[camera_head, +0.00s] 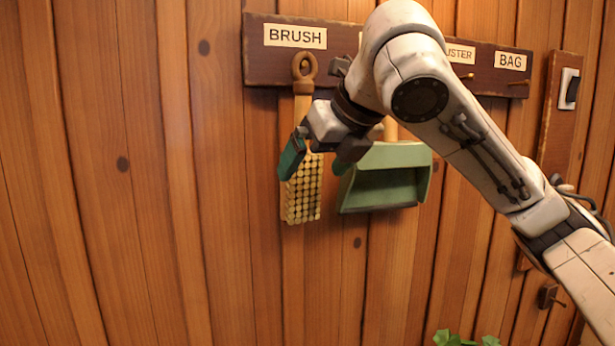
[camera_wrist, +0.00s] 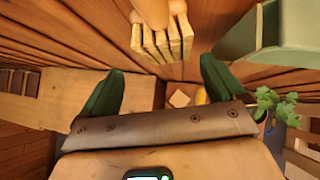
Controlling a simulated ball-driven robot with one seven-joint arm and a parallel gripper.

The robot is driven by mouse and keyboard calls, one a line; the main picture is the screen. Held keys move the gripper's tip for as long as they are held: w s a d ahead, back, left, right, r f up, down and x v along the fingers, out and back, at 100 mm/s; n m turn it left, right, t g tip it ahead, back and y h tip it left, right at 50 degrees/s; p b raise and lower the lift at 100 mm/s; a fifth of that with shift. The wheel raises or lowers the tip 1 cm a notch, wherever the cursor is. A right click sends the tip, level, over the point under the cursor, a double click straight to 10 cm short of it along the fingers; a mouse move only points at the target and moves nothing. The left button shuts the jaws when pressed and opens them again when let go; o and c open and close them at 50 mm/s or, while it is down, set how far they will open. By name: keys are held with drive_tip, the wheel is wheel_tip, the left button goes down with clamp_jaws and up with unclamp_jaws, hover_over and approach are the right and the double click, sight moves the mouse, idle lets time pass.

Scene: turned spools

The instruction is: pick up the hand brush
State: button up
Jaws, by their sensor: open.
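The hand brush (camera_head: 303,198) hangs upright from a peg under the BRUSH label (camera_head: 295,36). It has a brown loop on top, a pale wooden handle and a block of yellow bristle tufts. My gripper (camera_head: 318,160) is in front of it at mid-height, hiding part of its body. The green fingers are apart with nothing held between them. In the wrist view, the brush (camera_wrist: 160,42) shows at the top, roughly centred between the fingers (camera_wrist: 163,68) and apparently just beyond their tips. I cannot tell whether anything touches.
A green dustpan (camera_head: 388,160) hangs close to the right of the brush, also at the top right in the wrist view (camera_wrist: 290,38). A dark labelled peg board (camera_head: 262,65) runs above. A switch (camera_head: 569,88) is further right and a plant (camera_head: 465,339) below. The left wall is clear.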

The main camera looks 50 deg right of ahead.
sight(302, 185)
drive_tip(key=shift+x, duration=1.75)
drive_tip(key=shift+r, duration=0.1)
drive_tip(key=c, duration=1.3)
